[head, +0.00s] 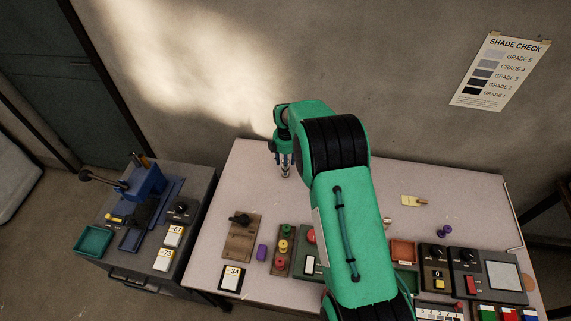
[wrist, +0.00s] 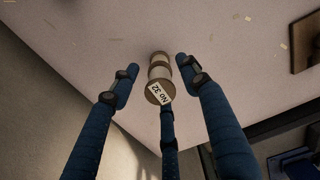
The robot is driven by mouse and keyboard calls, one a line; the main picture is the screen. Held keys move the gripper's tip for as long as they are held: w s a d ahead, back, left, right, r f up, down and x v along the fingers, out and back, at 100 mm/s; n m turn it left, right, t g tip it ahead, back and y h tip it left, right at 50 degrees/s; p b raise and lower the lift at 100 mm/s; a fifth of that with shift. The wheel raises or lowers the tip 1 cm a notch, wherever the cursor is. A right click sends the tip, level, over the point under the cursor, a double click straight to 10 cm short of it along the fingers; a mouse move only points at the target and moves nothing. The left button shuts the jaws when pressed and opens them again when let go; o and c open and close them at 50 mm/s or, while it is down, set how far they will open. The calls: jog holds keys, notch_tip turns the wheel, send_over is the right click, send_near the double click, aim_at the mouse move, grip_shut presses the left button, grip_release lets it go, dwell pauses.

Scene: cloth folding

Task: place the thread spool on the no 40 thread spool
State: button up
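My gripper (head: 285,168) is over the back left part of the table, pointing down. In the wrist view its blue fingers (wrist: 156,68) are spread around a pale spool form with brown flanges (wrist: 159,72), with visible gaps at the left and right fingers. The near flange carries a label reading NO 32 (wrist: 158,94). A brown band divides the form, and I cannot tell whether it is one spool or two stacked. I cannot make out a No 40 label. In the head view the fingers mostly hide the spool.
The back right of the table (head: 425,180) is mostly clear, with a small yellowish tag (head: 414,201). Along the front are a brown fixture (head: 241,237), a purple piece (head: 262,252), a button panel (head: 283,249) and an orange tray (head: 404,252). A dark cabinet (head: 185,270) stands left.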

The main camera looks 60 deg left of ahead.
jog(key=shift+r, duration=0.15)
notch_tip(320, 180, up, 12)
dwell(0.8)
dwell(0.6)
jog(key=shift+w, duration=0.1)
dwell(0.3)
